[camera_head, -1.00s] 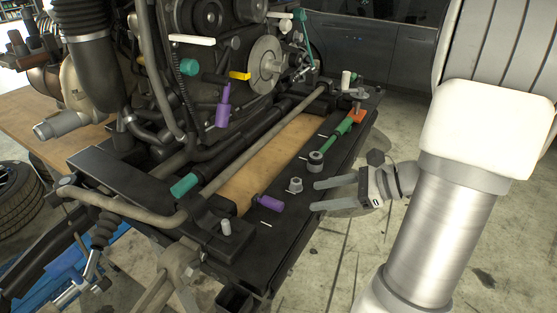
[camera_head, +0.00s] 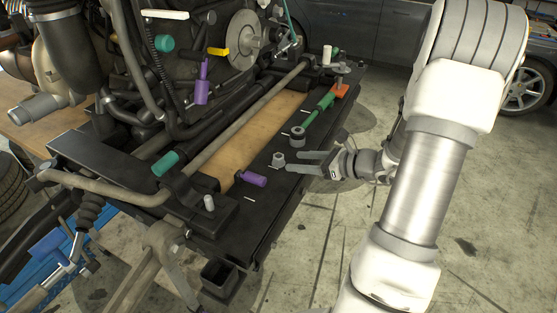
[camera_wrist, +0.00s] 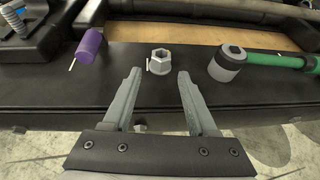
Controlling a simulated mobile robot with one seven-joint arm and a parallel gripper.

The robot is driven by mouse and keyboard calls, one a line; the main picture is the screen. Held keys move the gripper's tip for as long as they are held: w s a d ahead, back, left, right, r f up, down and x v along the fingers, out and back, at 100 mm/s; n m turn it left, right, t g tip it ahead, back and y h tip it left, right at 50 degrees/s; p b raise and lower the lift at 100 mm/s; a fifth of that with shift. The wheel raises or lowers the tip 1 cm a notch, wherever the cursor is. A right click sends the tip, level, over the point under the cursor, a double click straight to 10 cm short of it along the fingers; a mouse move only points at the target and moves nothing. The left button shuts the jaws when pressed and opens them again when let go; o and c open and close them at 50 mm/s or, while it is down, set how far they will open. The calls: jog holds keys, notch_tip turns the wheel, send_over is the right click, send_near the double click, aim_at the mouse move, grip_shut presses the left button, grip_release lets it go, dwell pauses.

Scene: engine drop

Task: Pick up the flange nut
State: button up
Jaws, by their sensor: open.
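The flange nut (camera_head: 278,160) is a small grey hex nut with a wide round base. It sits on the black front beam of the engine stand (camera_head: 262,205). In the wrist view the flange nut (camera_wrist: 160,62) stands upright, just beyond the fingertips and roughly centred between them. My gripper (camera_head: 293,163) is open and empty, reaching in from the right with its fingers just short of the nut. In the wrist view my gripper (camera_wrist: 160,73) shows both fingers spread over the beam, with nothing between them touching the nut.
A purple cylinder (camera_wrist: 91,46) lies left of the nut. A wooden board (camera_head: 240,135) and a grey bar lie behind the beam. The concrete floor in front is open.

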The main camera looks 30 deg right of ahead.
aim_at(281, 159)
jog(key=shift+a+r+x, duration=0.1)
jog(key=shift+r+x, duration=0.05)
jog(key=shift+x, duration=1.3)
jog(key=shift+a+r+x, duration=0.15)
jog(key=shift+x, duration=1.3)
grip_shut()
